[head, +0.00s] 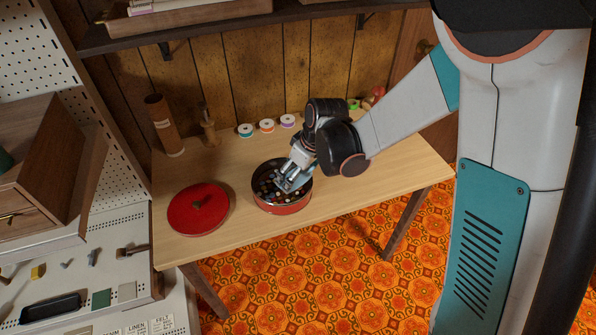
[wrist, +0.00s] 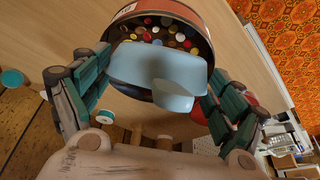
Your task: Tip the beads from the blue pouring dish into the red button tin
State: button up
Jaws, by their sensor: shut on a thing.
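The red button tin (head: 284,208) stands open on the table near its front edge, with many coloured buttons in it. In the wrist view its rim and dark inside with the buttons (wrist: 165,30) show just beyond the dish. My gripper (head: 291,179) is over the tin. In the wrist view my gripper (wrist: 160,80) has its two green fingers on either side of the pale blue pouring dish (wrist: 155,70), which it holds over the tin's opening. The dish's smooth outer side faces the wrist camera, so its inside is hidden. I cannot make out any beads.
A red lid (head: 198,210) lies left of the tin. Thread spools (head: 267,125), a brown cylinder (head: 164,124) and a wooden piece (head: 208,125) stand along the back. A shelf (head: 250,14) hangs above. The table's right part (head: 405,178) is clear.

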jog(key=shift+w+a+r+g+h+p, duration=0.4)
jog(key=shift+w+a+g+h+p, duration=0.1)
jog(key=shift+g+h, duration=0.25)
jog(key=shift+a+r+g, duration=0.1)
jog(key=shift+g, duration=0.15)
jog(key=shift+w+a+h, duration=0.1)
jog(key=shift+w+h, duration=0.05)
jog(key=shift+h, duration=0.3)
jog(key=shift+w+a+r+g+h, duration=0.1)
jog(key=shift+w+a+g+h, duration=0.15)
jog(key=shift+g+h, duration=0.3)
jog(key=shift+w+a+r+g+h, duration=0.1)
jog(key=shift+w+a+g+h, duration=0.1)
jog(key=shift+g+h, duration=0.35)
jog(key=shift+c, duration=0.2)
dwell(5.2)
